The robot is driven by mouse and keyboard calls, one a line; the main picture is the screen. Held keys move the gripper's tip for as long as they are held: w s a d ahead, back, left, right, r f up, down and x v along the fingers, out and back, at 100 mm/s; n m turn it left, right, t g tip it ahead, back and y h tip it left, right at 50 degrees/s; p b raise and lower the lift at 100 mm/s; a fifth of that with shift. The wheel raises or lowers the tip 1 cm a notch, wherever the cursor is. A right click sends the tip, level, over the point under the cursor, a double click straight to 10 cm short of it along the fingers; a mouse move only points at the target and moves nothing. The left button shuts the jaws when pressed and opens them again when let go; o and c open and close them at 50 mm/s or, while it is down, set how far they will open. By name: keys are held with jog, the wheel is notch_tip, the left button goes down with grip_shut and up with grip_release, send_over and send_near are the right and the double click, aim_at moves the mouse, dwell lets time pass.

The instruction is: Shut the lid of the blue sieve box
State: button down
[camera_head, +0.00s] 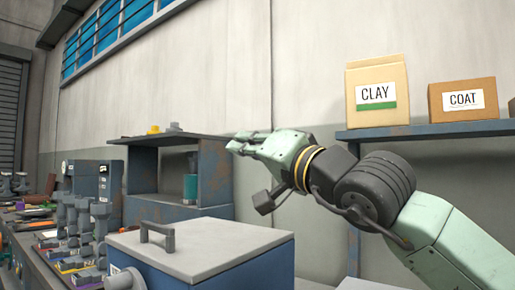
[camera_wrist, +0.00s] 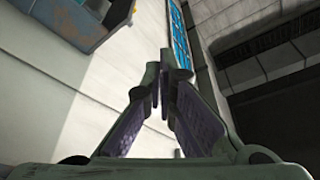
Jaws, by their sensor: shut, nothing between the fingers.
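A blue box (camera_head: 262,270) with a pale grey lid (camera_head: 205,252) stands at the bottom centre of the head view; I take it to be the sieve box. The lid lies flat over the box top, with no gap visible along the edges that show. A grey bar handle (camera_head: 146,236) stands on the lid's left part. The box's lower part is cut off by the frame. My gripper (camera_head: 238,142) is shut and empty, raised well above and behind the lid in the picture, pointing left. Its fingertips meet in the wrist view (camera_wrist: 163,66). The box is not in the wrist view.
A blue-grey shelf unit (camera_head: 215,172) stands behind the box, near my gripper. At left, a bench holds several grey clamp-like pieces (camera_head: 84,225) and a dark box (camera_head: 97,185). At right, a shelf (camera_head: 430,130) carries CLAY (camera_head: 377,92) and COAT (camera_head: 463,100) boxes.

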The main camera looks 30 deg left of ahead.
jog(key=shift+s+a+f+n+g+y+b, duration=0.1)
jog(key=shift+s+f+n+g+y+b, duration=0.05)
jog(key=shift+s+f+n+b, duration=0.55)
jog(key=shift+s+a+f+n+g+y+b, duration=0.15)
jog(key=shift+s+f+n+b, duration=0.3)
jog(key=shift+f, duration=0.45)
jog(key=shift+s+d, duration=0.1)
notch_tip(320, 180, up, 10)
jog(key=shift+s, duration=0.1)
